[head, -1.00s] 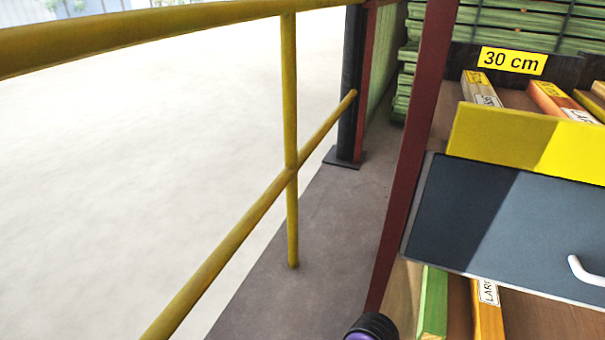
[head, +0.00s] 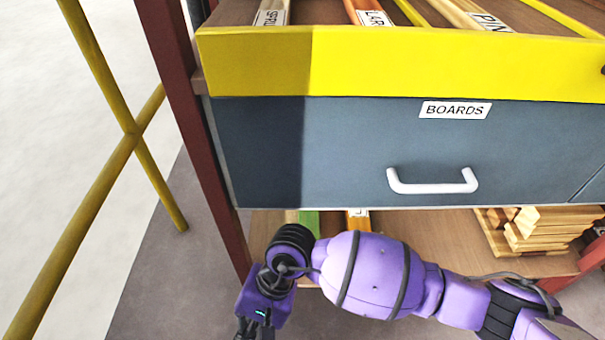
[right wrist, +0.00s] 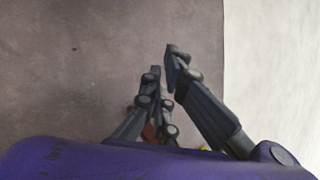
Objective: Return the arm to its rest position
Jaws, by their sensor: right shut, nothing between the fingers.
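My purple right arm (head: 375,275) reaches in from the lower right of the head view, below the drawer front. Its right gripper (head: 252,337) hangs at the bottom edge, left of the drawer, partly cut off by the frame. In the right wrist view the right gripper (right wrist: 165,68) has its fingers close together, with nothing held, over bare brown floor (right wrist: 80,80). My left gripper is not in view.
A grey-blue drawer (head: 340,150) labelled BOARDS has a white handle (head: 432,187) just above my arm. A yellow panel (head: 400,65) tops it. A dark red post (head: 190,120) and yellow railing (head: 85,195) stand left. Stacked boards (head: 550,225) lie lower right.

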